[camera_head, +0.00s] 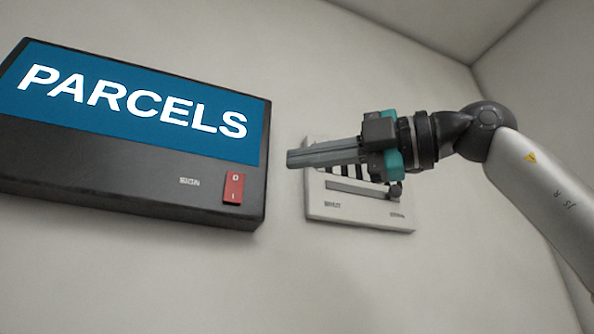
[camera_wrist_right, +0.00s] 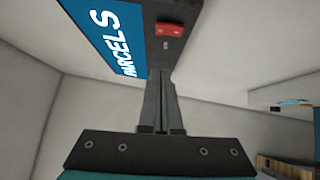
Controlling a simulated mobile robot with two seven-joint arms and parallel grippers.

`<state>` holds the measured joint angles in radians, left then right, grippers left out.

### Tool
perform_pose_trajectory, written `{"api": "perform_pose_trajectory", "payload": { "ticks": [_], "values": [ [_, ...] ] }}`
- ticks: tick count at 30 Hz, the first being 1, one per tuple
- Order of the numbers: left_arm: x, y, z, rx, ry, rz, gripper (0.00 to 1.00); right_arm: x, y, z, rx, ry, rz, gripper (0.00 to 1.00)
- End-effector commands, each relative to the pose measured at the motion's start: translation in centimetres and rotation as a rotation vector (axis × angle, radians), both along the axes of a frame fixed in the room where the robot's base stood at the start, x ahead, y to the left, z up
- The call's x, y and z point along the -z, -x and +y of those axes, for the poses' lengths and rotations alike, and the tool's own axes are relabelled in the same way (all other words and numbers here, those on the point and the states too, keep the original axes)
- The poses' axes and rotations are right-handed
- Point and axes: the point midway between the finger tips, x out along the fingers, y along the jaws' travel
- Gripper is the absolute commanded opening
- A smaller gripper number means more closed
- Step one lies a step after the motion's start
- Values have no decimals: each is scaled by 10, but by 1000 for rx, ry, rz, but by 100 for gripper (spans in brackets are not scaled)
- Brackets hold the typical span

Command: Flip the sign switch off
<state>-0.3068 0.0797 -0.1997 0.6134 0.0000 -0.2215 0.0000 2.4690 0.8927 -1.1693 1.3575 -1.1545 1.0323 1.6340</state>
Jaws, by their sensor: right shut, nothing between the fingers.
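The PARCELS sign box (camera_head: 100,183) hangs on the wall at the left of the head view, with a lit blue panel and a dark frame. Its red sign switch (camera_head: 234,189) sits at the lower right of the frame, marked O at the top and I at the bottom. My right gripper (camera_head: 290,159) is shut and empty, apart from the switch and to its right in the head view. In the wrist view the red switch (camera_wrist_right: 170,29) shows beyond the shut fingertips (camera_wrist_right: 161,75). My left gripper is not in view.
A pale wall panel (camera_head: 350,210) with a slot and a dark knob (camera_head: 395,190) is behind and below my right gripper, partly hidden by it. The wall below the sign is bare. A wooden object (camera_wrist_right: 285,166) shows at the wrist view's lower right.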

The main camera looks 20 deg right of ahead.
Motion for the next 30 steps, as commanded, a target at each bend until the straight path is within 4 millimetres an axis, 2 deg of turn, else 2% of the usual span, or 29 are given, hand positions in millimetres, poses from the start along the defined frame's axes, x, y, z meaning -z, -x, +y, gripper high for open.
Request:
{"api": "perform_pose_trajectory", "payload": {
  "ticks": [5,11,19,30],
  "values": [
    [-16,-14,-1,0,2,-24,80,-6,-27,29,-2,5,2,0],
    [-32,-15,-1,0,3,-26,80,-10,-58,60,-2,5,0,0],
    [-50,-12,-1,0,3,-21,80,-13,-88,55,0,-1,2,0],
    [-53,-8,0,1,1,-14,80,-11,-95,55,-1,-1,-1,0]
  ]
}}
